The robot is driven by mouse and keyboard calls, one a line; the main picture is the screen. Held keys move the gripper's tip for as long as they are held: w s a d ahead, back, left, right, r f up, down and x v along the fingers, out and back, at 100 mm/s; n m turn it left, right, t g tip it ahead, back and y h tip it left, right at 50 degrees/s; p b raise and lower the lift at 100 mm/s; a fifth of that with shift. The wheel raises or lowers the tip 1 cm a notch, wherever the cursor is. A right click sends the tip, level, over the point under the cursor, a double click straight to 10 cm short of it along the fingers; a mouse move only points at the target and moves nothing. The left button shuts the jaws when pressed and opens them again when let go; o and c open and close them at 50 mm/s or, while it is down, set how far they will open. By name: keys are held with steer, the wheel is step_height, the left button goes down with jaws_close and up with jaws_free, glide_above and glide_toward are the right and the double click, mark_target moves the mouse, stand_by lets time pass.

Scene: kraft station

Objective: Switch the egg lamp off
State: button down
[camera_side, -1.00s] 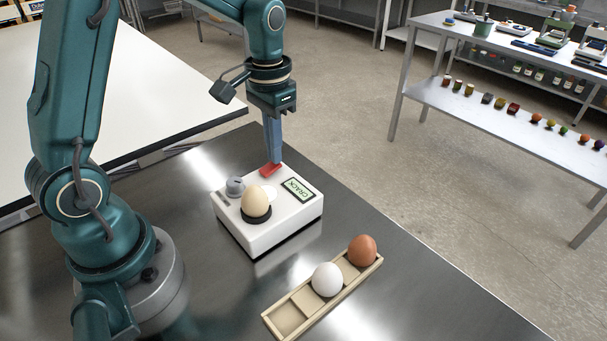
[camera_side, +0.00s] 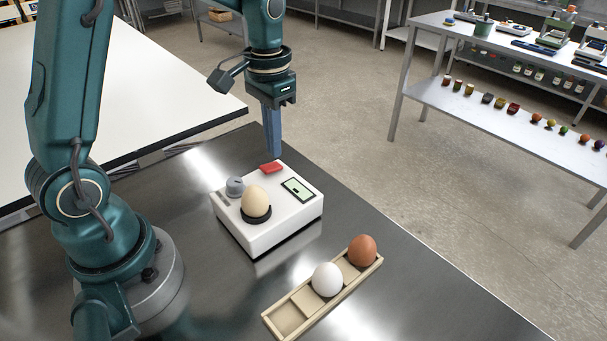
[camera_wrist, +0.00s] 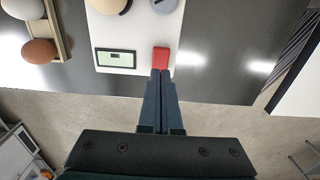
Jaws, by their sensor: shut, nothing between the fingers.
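The egg lamp is a white box (camera_side: 285,213) on the dark metal table, and it also shows in the wrist view (camera_wrist: 130,28). A beige egg (camera_side: 256,202) sits upright in a dark ring on its top. A grey knob (camera_side: 235,187), a red switch (camera_side: 271,168) and a small pale green display (camera_side: 298,189) are on the top too. The display shows only a short dark mark. My gripper (camera_side: 274,154) is shut and empty, its tips just above and behind the red switch. In the wrist view the fingertips (camera_wrist: 161,73) lie at the switch's near edge (camera_wrist: 161,57).
A wooden tray (camera_side: 288,319) with a white egg (camera_side: 327,279) and a brown egg (camera_side: 362,250) stands in front of the box. A white table (camera_side: 120,85) is at the left. A metal shelf (camera_side: 500,110) stands at the back right, across bare floor.

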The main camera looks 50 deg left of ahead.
steer(key=shift+r, duration=2.4)
step_height(320, 180, up, 4)
steer(key=t, duration=0.2)
glide_above(276, 165)
steer(key=s+d, duration=0.2)
steer(key=s+d+r+t, duration=0.2)
steer(key=s, duration=0.3)
steer(key=s+d+f+t, duration=0.1)
steer(key=s+f, duration=0.3)
steer(key=s, duration=0.2)
steer(key=shift+d+t, duration=0.3)
steer(key=shift+f, duration=0.1)
